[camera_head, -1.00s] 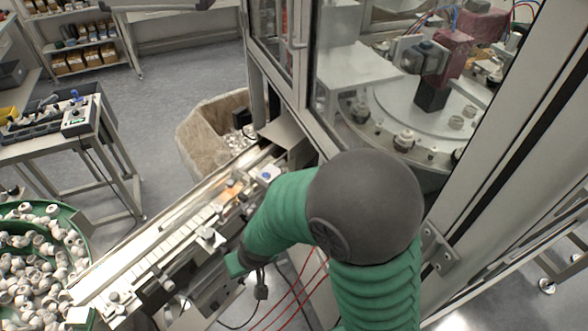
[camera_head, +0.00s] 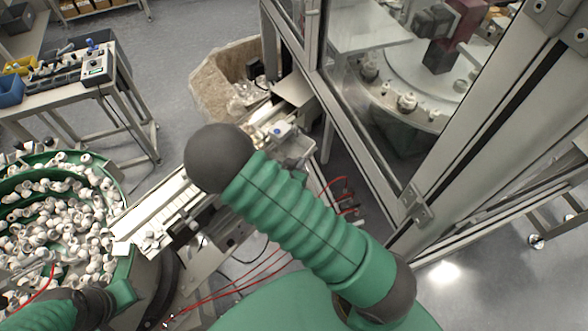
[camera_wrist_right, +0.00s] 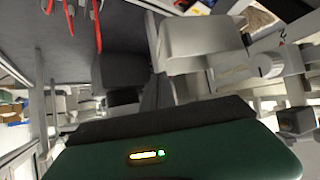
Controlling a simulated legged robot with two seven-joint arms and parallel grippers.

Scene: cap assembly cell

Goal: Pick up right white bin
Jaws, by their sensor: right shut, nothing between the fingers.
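I cannot make out for certain a white bin in either view. A beige-white bin (camera_head: 208,88) holding clear material stands on the floor at the upper middle in the head view. My right arm, green with dark joints, crosses the middle of the head view and hides what lies behind it. My right gripper (camera_wrist_right: 130,80) shows in the wrist view as dark fingers beyond its green body; it is shut and empty. A pale blocky thing (camera_wrist_right: 200,42) is beyond it; I cannot tell whether it is a bin. My left arm is at the lower left; its fingers cannot be made out.
A green bowl (camera_head: 112,190) full of white caps stands at the left, by a conveyor track (camera_head: 150,215). A glass-walled machine frame (camera_head: 345,110) rises at the right. Red hoses (camera_head: 205,296) run low in front. A table with trays (camera_head: 65,85) stands upper left.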

